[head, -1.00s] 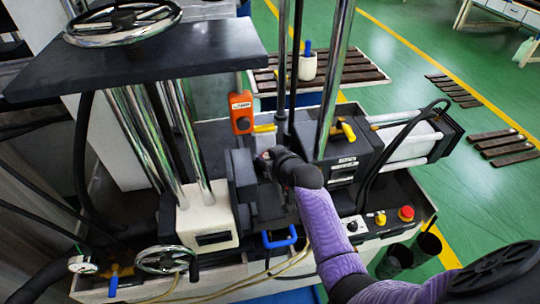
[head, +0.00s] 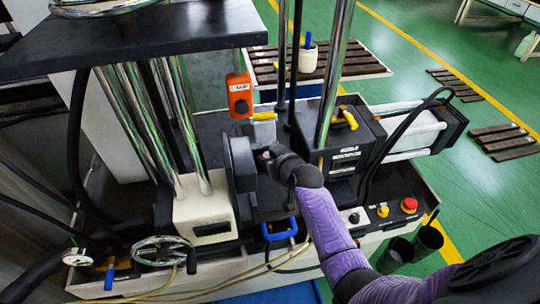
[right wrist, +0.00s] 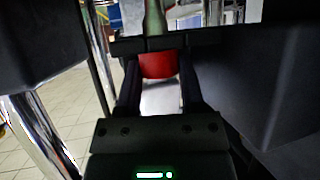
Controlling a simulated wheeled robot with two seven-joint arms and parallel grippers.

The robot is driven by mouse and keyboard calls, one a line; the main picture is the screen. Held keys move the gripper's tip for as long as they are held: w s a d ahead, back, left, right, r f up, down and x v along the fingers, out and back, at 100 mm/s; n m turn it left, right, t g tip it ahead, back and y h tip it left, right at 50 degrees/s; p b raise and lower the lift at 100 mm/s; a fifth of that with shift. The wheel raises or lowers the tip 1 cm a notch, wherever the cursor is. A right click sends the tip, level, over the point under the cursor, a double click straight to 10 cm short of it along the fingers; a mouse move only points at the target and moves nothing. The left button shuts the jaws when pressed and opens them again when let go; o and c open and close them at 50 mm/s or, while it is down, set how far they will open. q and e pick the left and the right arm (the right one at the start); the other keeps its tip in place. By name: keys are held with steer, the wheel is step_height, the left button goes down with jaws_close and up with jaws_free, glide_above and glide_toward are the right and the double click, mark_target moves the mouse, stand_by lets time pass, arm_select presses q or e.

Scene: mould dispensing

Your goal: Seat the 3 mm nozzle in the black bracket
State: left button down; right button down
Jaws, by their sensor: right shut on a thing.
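My right gripper (head: 268,157) reaches in between the dark blocks of the machine in the head view, and my wrist hides most of what it holds. In the right wrist view its two fingers (right wrist: 158,80) are shut on the nozzle, which has a red collar (right wrist: 158,65) and a grey-green tapered part (right wrist: 154,20) pointing away from me. A black crossbar, which looks like the bracket (right wrist: 190,37), runs across at the collar's far edge. I cannot tell whether the nozzle is inside it or only beside it. My left gripper is not in view.
Large dark blocks (right wrist: 245,75) stand close on both sides of the right gripper. A bright chrome column (head: 333,75) rises just behind it. A blue handle (head: 280,230) is below, and a red button (head: 409,204) is to the right.

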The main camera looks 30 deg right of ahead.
steer(key=shift+c, duration=0.7)
jaws_free()
steer(key=shift+s+r, duration=0.1)
steer(key=shift+s, duration=0.05)
steer(key=shift+s+r, duration=0.2)
steer(key=shift+s, duration=0.1)
steer(key=p+v, duration=0.2)
steer(key=v, duration=0.7)
steer(key=shift+f, duration=0.1)
